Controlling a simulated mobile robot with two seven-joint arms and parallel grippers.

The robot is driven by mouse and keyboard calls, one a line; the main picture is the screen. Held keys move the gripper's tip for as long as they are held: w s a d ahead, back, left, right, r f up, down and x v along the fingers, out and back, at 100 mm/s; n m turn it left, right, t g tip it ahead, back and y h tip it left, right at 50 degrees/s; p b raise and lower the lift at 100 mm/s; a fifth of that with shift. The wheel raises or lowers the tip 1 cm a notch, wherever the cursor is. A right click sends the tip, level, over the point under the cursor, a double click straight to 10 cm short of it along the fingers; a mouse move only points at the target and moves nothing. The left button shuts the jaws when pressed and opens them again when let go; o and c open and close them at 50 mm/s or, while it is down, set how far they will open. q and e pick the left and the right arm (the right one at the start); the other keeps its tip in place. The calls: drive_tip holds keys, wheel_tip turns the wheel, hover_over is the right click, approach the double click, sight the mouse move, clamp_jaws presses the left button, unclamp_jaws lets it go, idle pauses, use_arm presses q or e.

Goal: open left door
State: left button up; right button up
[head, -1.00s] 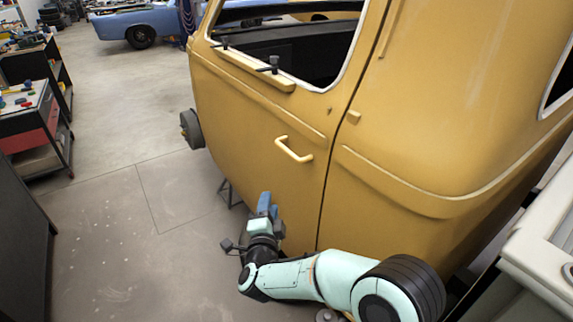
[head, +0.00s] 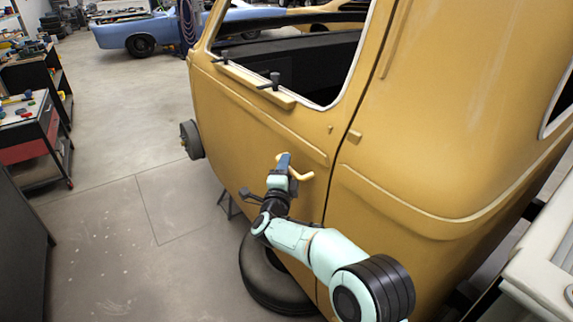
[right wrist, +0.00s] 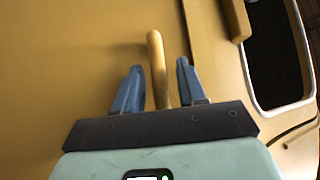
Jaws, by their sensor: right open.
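The yellow door (head: 245,130) of the car shell is closed, with a seam along its right edge. Its yellow handle (head: 301,176) is a bar on the door's outer face, partly hidden by my right gripper (head: 284,160) in the head view. In the right wrist view the handle (right wrist: 158,65) lies between the two blue fingers of my right gripper (right wrist: 156,80), which are open with a gap on each side. My left gripper is not in view.
A black tire (head: 268,275) lies on the floor below the door. A red and black tool cart (head: 35,140) stands at the left, and a blue car (head: 145,30) is behind. The floor (head: 120,200) left of the shell is mostly clear.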

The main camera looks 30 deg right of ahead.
drive_tip(key=shift+w+d, duration=0.2)
clamp_jaws()
drive_tip(key=shift+a, duration=0.1)
